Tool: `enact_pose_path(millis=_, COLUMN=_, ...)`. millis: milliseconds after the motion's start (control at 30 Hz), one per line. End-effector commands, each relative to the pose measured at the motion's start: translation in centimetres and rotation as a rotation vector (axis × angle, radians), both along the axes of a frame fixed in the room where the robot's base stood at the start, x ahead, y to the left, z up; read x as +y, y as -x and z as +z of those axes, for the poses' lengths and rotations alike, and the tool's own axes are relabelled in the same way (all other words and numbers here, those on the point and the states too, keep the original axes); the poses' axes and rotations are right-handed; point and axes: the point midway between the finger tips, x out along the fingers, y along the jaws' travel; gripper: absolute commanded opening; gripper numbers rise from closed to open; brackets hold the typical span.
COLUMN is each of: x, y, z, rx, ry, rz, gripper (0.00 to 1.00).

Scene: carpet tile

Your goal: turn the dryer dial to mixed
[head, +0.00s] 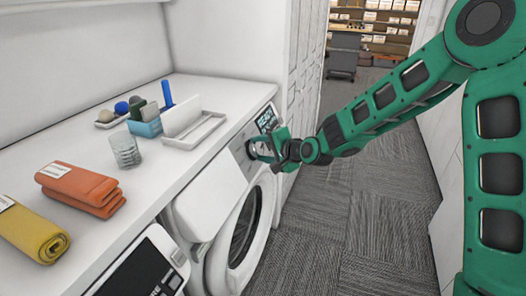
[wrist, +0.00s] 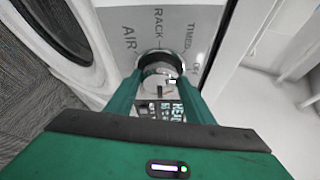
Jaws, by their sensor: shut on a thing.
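The dryer stands under the white counter, with its control panel (head: 240,152) facing the aisle and its round door (head: 243,235) closed below. My gripper (head: 262,150) is at the panel and is shut on the dryer dial (wrist: 160,68), a round silver knob, with one green finger on each side. The fingers (wrist: 161,92) hide the dial in the head view. In the wrist view the words AIR, RACK and TIMED show around the dial. The word mixed cannot be read, and which word the dial points to cannot be told. A lit display (head: 266,119) reads READY.
A second machine (head: 145,268) stands nearer. The carpeted aisle (head: 345,225) is clear.

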Motion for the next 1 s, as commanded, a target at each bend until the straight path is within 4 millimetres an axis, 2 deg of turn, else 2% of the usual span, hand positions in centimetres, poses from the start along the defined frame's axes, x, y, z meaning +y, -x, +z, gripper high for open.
enact_pose_path(millis=333, x=-0.2, y=0.1, z=-0.4, rx=0.01, ry=0.005, rz=-0.003, gripper=0.25)
enact_pose_path(millis=367, x=-0.2, y=0.1, z=-0.4, rx=0.01, ry=0.005, rz=-0.003, gripper=0.5)
enact_pose_path(millis=433, x=-0.2, y=0.1, z=-0.4, rx=0.009, ry=0.004, rz=-0.003, gripper=0.66)
enact_pose_path(millis=800, x=-0.3, y=0.2, z=0.0, rx=0.005, ry=0.002, rz=-0.001, gripper=0.66)
enact_pose_path(millis=1000, x=-1.7, y=1.9, z=1.0, rx=0.004, ry=0.002, rz=-0.003, gripper=0.66)
